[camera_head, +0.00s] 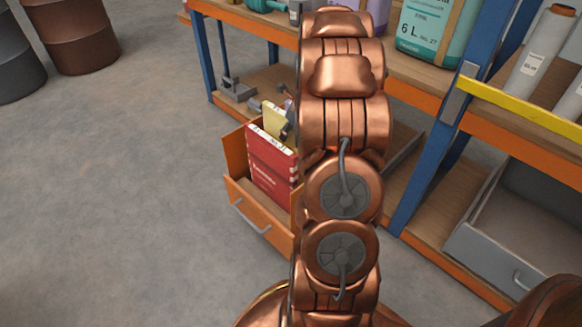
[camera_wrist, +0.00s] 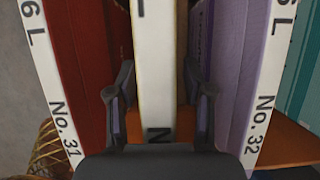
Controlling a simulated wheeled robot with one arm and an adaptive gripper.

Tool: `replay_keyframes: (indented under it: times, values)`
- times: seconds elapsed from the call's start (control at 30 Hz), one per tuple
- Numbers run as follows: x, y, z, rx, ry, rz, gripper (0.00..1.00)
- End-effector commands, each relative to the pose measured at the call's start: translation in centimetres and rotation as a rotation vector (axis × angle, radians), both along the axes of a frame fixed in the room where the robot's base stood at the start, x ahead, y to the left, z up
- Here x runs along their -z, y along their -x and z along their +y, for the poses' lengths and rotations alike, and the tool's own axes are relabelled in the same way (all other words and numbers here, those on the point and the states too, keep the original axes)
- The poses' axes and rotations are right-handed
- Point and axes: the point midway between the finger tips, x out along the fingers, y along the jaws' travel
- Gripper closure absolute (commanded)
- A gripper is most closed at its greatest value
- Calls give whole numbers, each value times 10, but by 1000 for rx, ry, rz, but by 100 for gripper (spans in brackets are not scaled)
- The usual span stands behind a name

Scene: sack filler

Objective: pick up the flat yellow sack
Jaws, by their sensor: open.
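The flat yellow sack (camera_head: 272,117) stands upright in an open orange drawer, just behind a red sack; my arm hides much of it in the head view. In the wrist view I see the white top band of a narrow upright sack (camera_wrist: 157,45) with thin yellowish edges, matching it. My gripper (camera_wrist: 158,82) is open, with one finger on each side of this band. Small gaps show beside the fingers, and I cannot tell whether either touches. In the head view my gripper is mostly hidden behind my arm.
A red sack (camera_head: 270,168), No. 31, stands close on the left in the wrist view. A purple sack (camera_wrist: 215,60), No. 32, is close on the right, with a teal one (camera_wrist: 303,75) beyond. The orange drawer (camera_head: 258,212) juts from blue-posted shelving.

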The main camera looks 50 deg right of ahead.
Motion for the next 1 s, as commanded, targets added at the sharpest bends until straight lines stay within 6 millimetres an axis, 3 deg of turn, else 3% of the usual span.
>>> replay_keyframes:
  times: [0.5, 1.0]
  values:
    - [1, 0, 0, 0, -1, 0, 49]
    - [2, 0, 0, 0, -1, 0, 100]
